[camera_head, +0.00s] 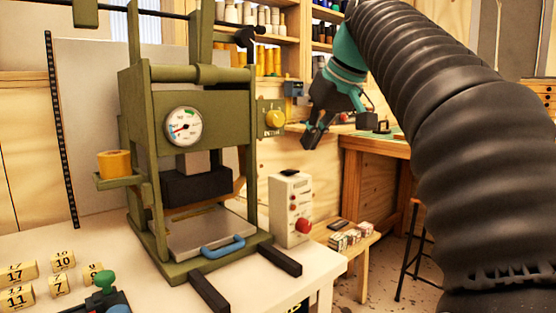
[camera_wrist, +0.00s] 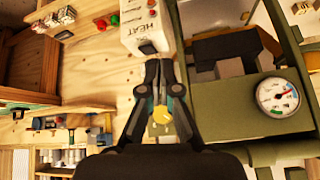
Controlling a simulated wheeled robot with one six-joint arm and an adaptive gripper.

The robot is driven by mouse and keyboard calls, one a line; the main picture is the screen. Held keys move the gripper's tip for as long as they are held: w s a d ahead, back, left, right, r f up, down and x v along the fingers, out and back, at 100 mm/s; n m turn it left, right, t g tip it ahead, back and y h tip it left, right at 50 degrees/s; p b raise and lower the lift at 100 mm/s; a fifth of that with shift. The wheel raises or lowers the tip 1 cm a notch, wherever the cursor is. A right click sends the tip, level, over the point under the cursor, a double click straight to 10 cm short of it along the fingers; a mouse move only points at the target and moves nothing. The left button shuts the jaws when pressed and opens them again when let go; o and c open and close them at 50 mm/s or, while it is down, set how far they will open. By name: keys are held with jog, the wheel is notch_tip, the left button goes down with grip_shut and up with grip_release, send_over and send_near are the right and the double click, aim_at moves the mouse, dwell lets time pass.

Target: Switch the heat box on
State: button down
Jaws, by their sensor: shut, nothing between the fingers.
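In the wrist view the heat box (camera_wrist: 130,28) shows the word HEAT and a dark switch-like part (camera_wrist: 148,47). I cannot tell that part's position. My gripper (camera_head: 309,142) is shut and empty, above and slightly right of the box in the head view. In the wrist view my gripper's fingertips (camera_wrist: 159,64) point toward the box, seemingly apart from it.
The green press (camera_head: 140,105) with a round gauge (camera_head: 184,126) stands left of the box. A yellow knob (camera_head: 275,119) juts from its right side, near my gripper. A low wooden bench (camera_head: 345,250) holds small items. A workbench (camera_head: 375,145) stands behind.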

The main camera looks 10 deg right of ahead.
jog(key=w+d+r+n, duration=0.2)
jog(key=w+r+n, duration=0.1)
jog(key=r, duration=0.2)
jog(key=shift+w+d+r+y, duration=0.25)
jog(key=shift+w+r+y, duration=0.05)
jog(key=shift+w+y, duration=0.1)
dwell(0.3)
send_over(291, 170)
jog(key=s, duration=0.2)
jog(key=f, duration=0.7)
jog(key=shift+d+f, duration=0.35)
jog(key=shift+d, duration=0.05)
notch_tip(291, 170, down, 3)
jog(key=shift+s+d+f+b, duration=0.1)
jog(key=shift+b, duration=0.55)
jog(key=shift+f, duration=0.5)
